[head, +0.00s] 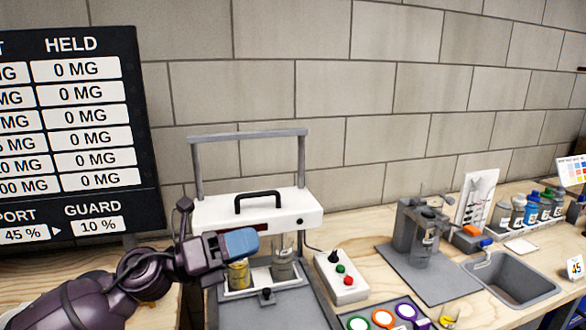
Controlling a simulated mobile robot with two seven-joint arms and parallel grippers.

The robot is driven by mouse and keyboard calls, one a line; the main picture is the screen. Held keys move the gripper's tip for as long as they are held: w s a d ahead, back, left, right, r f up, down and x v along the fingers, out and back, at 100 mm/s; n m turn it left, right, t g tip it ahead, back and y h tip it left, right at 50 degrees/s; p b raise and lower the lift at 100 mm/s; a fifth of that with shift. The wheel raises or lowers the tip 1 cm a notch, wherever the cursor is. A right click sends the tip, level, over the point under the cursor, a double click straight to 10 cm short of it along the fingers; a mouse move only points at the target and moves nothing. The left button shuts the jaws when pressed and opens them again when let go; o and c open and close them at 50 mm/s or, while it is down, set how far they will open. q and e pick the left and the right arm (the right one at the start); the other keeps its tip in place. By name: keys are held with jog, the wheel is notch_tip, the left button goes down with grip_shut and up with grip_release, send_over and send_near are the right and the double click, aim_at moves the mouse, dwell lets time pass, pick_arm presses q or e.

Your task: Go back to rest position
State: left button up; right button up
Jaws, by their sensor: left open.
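My left gripper (238,243) is at the lower left, at the end of my dark arm that comes in from the left. Its blue fingertip part is in front of the white machine (270,206) with the black handle. It is seen from the side, so the gap between the fingers does not show clearly. I see nothing held in it. A beaker with yellow contents (238,275) is just below the fingertips, partly hidden by them. A clear beaker (283,265) stands to its right. My right gripper is not in view.
A control box (340,278) with a black knob and buttons stands right of the machine. A tray with coloured rings (384,318) is in front. Further right are a grey stand (408,228), a sink (512,280) and several bottles (532,208). A dark display board (75,130) stands at the left.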

pick_arm(q)
jog(key=s+a+f+n+t+y, duration=0.45)
jog(key=a+f+n+y, duration=0.5)
jog(key=n, duration=0.75)
jog(key=s+a+f+n+t+y, duration=0.45)
jog(key=a+f+n+y, duration=0.5)
jog(key=n, duration=0.65)
jog(key=s+f+n+g, duration=0.3)
jog(key=s+f+g, duration=0.1)
jog(key=s, duration=0.5)
jog(key=s+f+n+g, duration=0.2)
jog(key=s+f+g, duration=0.25)
jog(key=s, duration=0.45)
jog(key=s+f+n+g, duration=0.3)
jog(key=s+f+g, duration=0.15)
jog(key=s, duration=0.35)
jog(key=w+f+t+p, duration=0.1)
jog(key=w+f+t, duration=0.5)
jog(key=w+t, duration=0.2)
jog(key=shift+w+a+m+t, duration=0.15)
jog(key=shift+w+m+t, duration=0.15)
jog(key=shift+w+m, duration=0.15)
